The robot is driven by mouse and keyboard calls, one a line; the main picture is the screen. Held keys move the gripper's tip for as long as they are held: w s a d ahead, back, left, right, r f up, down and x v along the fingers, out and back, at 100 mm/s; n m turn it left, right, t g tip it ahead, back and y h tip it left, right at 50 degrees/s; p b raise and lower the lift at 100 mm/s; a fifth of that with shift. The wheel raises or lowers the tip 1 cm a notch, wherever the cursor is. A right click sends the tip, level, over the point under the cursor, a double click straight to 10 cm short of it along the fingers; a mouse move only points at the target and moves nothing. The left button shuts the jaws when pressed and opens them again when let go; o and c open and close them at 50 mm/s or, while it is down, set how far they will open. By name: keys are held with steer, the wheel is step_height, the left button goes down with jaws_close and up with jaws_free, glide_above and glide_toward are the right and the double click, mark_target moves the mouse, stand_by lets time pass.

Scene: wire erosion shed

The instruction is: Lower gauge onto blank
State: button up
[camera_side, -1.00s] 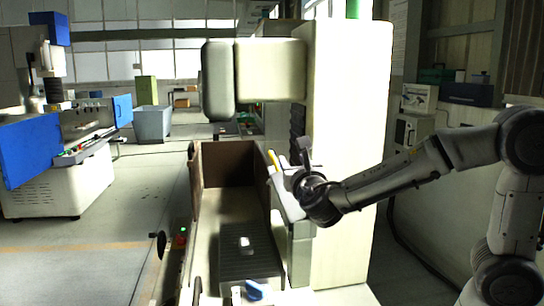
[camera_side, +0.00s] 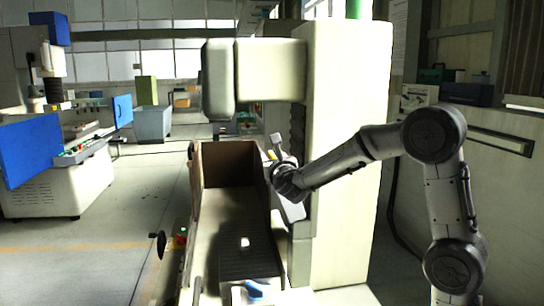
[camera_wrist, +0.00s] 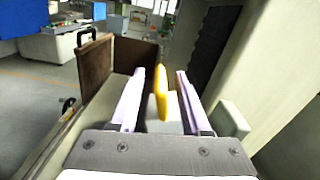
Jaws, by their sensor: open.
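A yellow upright piece (camera_wrist: 163,92), which looks like the gauge's grip, shows between the two fingers of my gripper (camera_wrist: 159,75) in the wrist view. The fingers are apart, with gaps on both sides of it. A pale block shows below and behind the yellow piece; I cannot tell if they are joined. In the side view the yellow piece (camera_side: 271,155) is a small patch beside my gripper, at the tank's right wall. A small pale block (camera_side: 245,243), likely the blank, lies on the dark ribbed plate (camera_side: 236,262) in the tank, away from my gripper.
The open tank (camera_side: 229,151) has raised brown walls. The machine's pale column (camera_side: 345,130) stands close on the right, and its head (camera_side: 268,72) overhangs the tank. A blue object (camera_side: 254,288) lies at the front. The space above the plate is clear.

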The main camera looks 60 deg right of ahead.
steer(key=shift+w+d, duration=0.45)
steer(key=shift+d, duration=0.05)
jaws_close()
steer(key=shift+a, duration=0.1)
stand_by(1.1)
